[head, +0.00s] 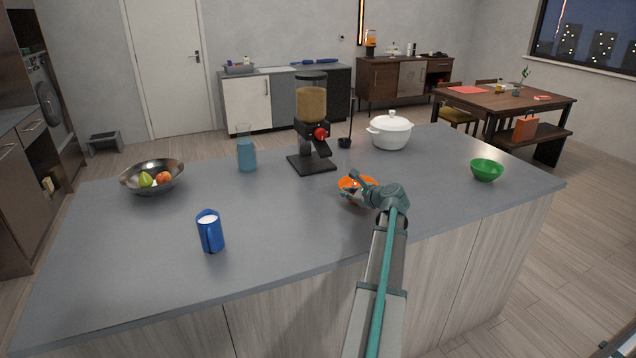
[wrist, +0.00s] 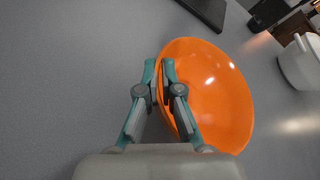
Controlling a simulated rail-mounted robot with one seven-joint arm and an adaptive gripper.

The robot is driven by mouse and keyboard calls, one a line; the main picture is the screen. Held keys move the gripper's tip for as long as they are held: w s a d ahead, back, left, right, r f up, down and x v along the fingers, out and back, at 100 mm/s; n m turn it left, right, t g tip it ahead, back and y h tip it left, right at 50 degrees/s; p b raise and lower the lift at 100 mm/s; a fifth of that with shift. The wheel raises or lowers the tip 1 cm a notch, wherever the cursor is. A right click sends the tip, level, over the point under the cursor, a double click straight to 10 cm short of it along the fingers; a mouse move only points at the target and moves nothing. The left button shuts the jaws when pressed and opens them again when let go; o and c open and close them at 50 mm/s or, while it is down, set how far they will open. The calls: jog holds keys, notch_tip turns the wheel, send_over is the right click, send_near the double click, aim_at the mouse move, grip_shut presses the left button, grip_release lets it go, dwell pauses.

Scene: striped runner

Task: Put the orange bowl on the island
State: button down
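The orange bowl (head: 358,181) is at the island (head: 290,235), in front of the grinder-like dispenser; I cannot tell whether it rests on the top or hangs just above it. In the wrist view the bowl (wrist: 215,90) fills the middle right, with its shiny inside facing the camera. My gripper (head: 352,188) reaches over the island from the front and partly hides the bowl. In the wrist view my gripper (wrist: 160,66) is shut on the bowl's left rim, one finger on each side of it.
On the island, the dispenser (head: 311,110) stands behind the bowl, with a white lidded pot (head: 390,132) at back right and a green bowl (head: 486,170) at right. The front middle is clear.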

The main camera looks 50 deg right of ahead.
aim_at(346, 181)
jog(key=w+d+p, duration=0.1)
jog(key=w, duration=0.3)
jog(key=w+d+p, duration=0.1)
jog(key=w, duration=0.3)
jog(key=w+d, duration=0.1)
jog(key=w, duration=0.4)
jog(key=shift+d+p, duration=0.4)
jog(key=p+x, duration=0.1)
jog(key=x, duration=0.1)
jog(key=shift+w, duration=0.4)
jog(key=shift+f, duration=0.4)
jog(key=shift+f, duration=0.15)
jog(key=c, duration=1.3)
grip_release()
jog(key=b+v, duration=0.2)
jog(key=v, duration=1)
